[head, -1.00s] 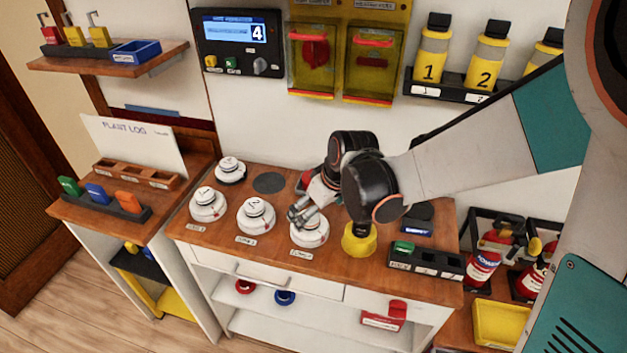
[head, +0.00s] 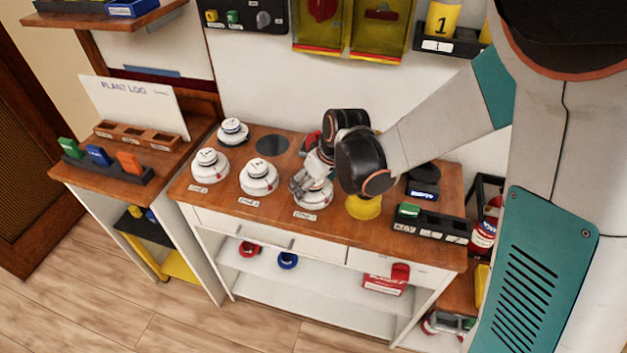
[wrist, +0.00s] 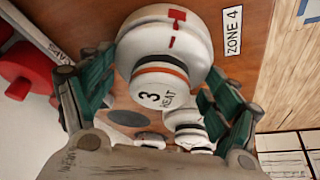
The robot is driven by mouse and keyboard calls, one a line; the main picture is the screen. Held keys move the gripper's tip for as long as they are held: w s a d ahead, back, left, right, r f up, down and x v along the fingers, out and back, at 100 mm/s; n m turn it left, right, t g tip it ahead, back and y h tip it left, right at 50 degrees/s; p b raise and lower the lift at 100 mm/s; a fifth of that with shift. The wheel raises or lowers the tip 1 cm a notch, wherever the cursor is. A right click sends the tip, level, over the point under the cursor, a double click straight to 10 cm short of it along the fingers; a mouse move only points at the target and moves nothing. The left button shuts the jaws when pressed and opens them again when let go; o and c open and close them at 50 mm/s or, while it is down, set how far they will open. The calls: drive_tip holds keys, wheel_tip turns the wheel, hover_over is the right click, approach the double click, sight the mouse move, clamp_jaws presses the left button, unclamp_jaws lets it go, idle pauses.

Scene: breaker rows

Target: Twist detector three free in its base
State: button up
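Detector three (wrist: 153,92), a white round unit marked "3 HEAT" with an orange ring, sits on its white base beside a "ZONE 4" label (wrist: 233,31). In the head view the detector (head: 315,196) is on the wooden bench top, partly hidden by my gripper (head: 300,184). In the wrist view my gripper (wrist: 160,100) has its two green-padded fingers apart, one on each side of the detector's head. Gaps seem to show between pads and head; contact cannot be made out for certain.
Other white detectors stand to the left: one marked 2 (head: 259,176), one front left (head: 209,164), one behind (head: 233,131). A dark disc (head: 272,145) lies behind. A yellow object (head: 363,207) and a black tray (head: 432,222) are to the right.

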drive_tip(key=shift+c, duration=0.7)
drive_tip(key=n, duration=0.3)
drive_tip(key=shift+g+y, duration=0.4)
drive_tip(key=n+g+y+b, duration=0.1)
drive_tip(key=n, duration=0.2)
drive_tip(key=shift+n, duration=0.3)
drive_tip(key=o, duration=1.1)
drive_tip(key=shift+r, duration=0.1)
